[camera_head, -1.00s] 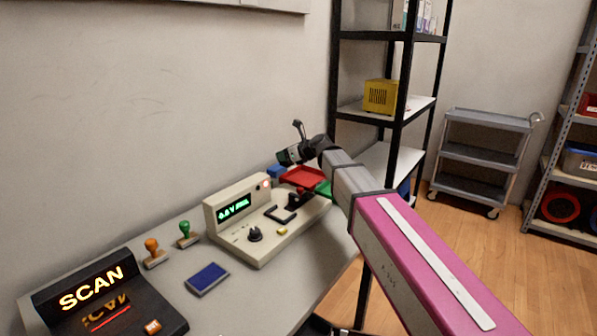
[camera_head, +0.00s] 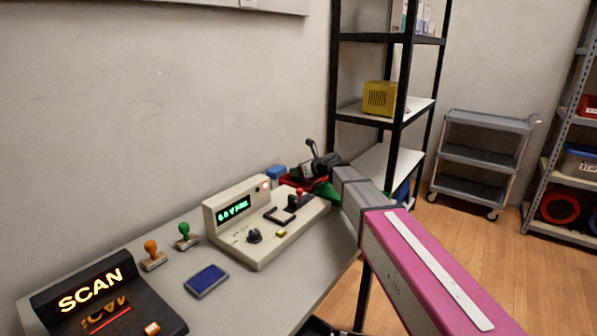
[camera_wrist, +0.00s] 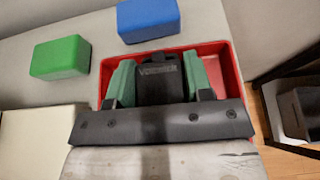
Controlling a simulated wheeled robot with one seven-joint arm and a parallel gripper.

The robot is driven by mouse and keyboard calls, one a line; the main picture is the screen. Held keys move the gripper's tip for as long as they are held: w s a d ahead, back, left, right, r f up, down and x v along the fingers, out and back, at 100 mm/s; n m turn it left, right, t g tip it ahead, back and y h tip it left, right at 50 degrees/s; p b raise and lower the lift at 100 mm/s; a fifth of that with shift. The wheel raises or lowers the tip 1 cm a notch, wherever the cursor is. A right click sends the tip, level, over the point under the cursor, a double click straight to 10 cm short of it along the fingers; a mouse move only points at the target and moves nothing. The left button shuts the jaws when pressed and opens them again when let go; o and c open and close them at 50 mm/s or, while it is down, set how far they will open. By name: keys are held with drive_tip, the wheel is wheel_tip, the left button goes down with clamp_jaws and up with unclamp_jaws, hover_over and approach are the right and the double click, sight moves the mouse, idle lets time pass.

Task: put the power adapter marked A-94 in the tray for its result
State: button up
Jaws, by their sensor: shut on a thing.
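My gripper (camera_wrist: 162,82) is shut on a black power adapter (camera_wrist: 160,69), with a green finger on each side of it. White lettering on the adapter is too small to read for certain, and no A-94 mark is legible. In the wrist view the adapter is over or inside the red tray (camera_wrist: 228,68); its underside and any contact with the floor are hidden. In the head view my gripper (camera_head: 303,168) is low at the red tray (camera_head: 289,181), at the table's far end. The tester (camera_head: 236,222) has a lit green display and a glowing red lamp; its reading is blurred.
A green block-like thing (camera_wrist: 60,57) and a blue one (camera_wrist: 148,18) stand beside the red tray. The scanner (camera_head: 105,305), two stamps (camera_head: 154,256) and a blue pad (camera_head: 206,280) are nearer on the table (camera_head: 250,300). A black-framed shelf (camera_head: 397,120) rises behind my arm.

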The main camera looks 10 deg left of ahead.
drive_tip(key=o, duration=1)
drive_tip(key=v, duration=1.2)
drive_tip(key=shift+s+r, duration=0.1)
